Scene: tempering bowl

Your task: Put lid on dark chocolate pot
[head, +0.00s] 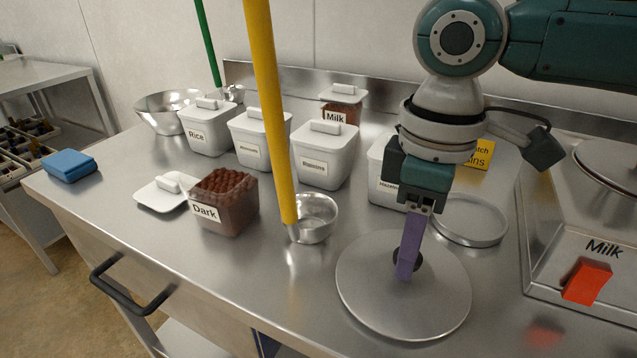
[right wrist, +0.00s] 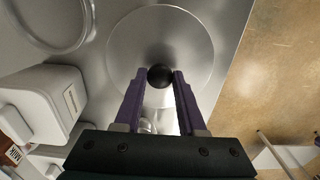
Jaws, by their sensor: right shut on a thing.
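A round metal lid (head: 370,300) with a black knob (head: 417,262) is at the front right of the steel counter. It also shows in the right wrist view (right wrist: 190,32). My right gripper (head: 405,268) points down at it, its purple fingers shut on the knob. I cannot tell whether the lid touches the counter or hangs just above it. No pot marked as the dark chocolate pot is clearly in view; a clear tub labelled Dark (head: 225,212) holds brown pieces, with a white square lid (head: 157,196) beside it. My left gripper is not in view.
A shallow round metal ring or dish (head: 470,240) lies behind the lid. A small steel bowl (head: 318,225) stands left, behind a yellow pole (head: 265,90). White lidded tubs (head: 325,160) line the back. A machine labelled Milk (head: 560,245) stands right. A blue cloth (head: 68,165) lies far left.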

